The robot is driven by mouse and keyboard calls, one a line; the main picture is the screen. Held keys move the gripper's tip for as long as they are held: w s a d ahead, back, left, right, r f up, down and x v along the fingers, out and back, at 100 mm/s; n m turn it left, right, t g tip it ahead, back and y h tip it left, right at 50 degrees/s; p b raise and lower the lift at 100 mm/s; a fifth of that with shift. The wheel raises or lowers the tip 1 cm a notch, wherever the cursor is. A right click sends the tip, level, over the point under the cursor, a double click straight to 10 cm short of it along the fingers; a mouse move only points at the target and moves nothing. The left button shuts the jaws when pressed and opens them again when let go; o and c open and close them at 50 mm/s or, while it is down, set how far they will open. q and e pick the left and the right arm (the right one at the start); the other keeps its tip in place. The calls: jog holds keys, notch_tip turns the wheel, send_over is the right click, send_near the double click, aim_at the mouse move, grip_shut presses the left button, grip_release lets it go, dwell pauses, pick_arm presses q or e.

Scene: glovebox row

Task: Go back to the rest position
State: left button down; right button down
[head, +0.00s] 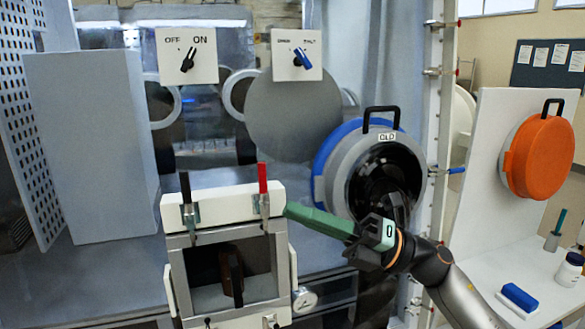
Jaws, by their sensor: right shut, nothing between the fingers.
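My right arm comes in from the lower right. Its dark and green right gripper (322,220) is shut and empty, reaching left in front of the blue-rimmed round port (322,165) and toward the white-framed box (222,208). It overlaps the lower edge of the port's dark cover in the picture; I cannot tell whether it touches anything. My left gripper is not in view.
The box has a black toggle (186,190), a red toggle (263,185) and a dark opening. Two switch plates (187,56) hang above. On the right, a white stand (530,103) carries an orange round lid (540,158); a blue block (520,297) and white bottle (569,270) stand below.

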jog(key=d+f+m+t+h, duration=0.3)
jog(key=f+m+t+h, duration=0.25)
jog(key=f+m, duration=0.45)
jog(key=w+d+f+m+t+h, duration=0.1)
jog(key=d+f+m+t+h, duration=0.4)
jog(key=f+m, duration=0.55)
jog(key=d+f+m+t+h, duration=0.2)
jog(key=f+m+t+h, duration=0.35)
jog(key=f+m, duration=0.5)
jog(key=s+d+f+m+g+h, duration=0.2)
jog(key=s+f+m+g, duration=0.2)
jog(key=s+f, duration=0.6)
jog(key=s+d+f+m+g+h, duration=0.2)
jog(key=s+d+f+m+g, duration=0.1)
jog(key=s+f, duration=0.8)
jog(key=shift+d+f+m+g, duration=0.15)
jog(key=shift+f+m+g, duration=0.3)
jog(key=shift+m, duration=0.35)
